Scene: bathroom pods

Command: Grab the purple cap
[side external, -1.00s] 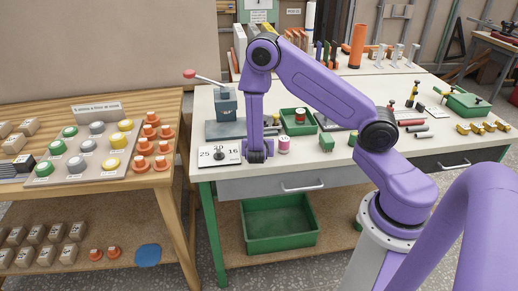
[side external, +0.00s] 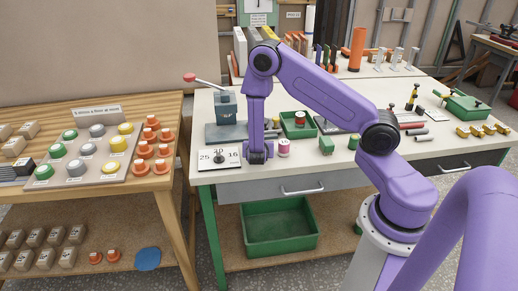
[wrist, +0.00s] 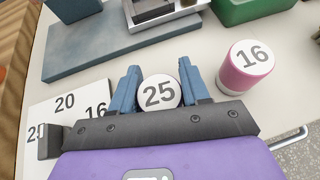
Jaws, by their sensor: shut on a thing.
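My gripper (wrist: 159,78) is low over the white bench beside the number card, with its blue fingers on either side of a round cap with a white top marked 25 (wrist: 159,94). In the side view my gripper (side external: 258,155) hides the cap. A pink-magenta cap marked 16 (wrist: 247,67) stands upright to the right, apart from the fingers. It also shows in the side view (side external: 284,148). No other purple cap is clearly visible.
A blue-grey slab (wrist: 100,52) with a lever device (side external: 226,105) is behind. The bench edge is close in front.

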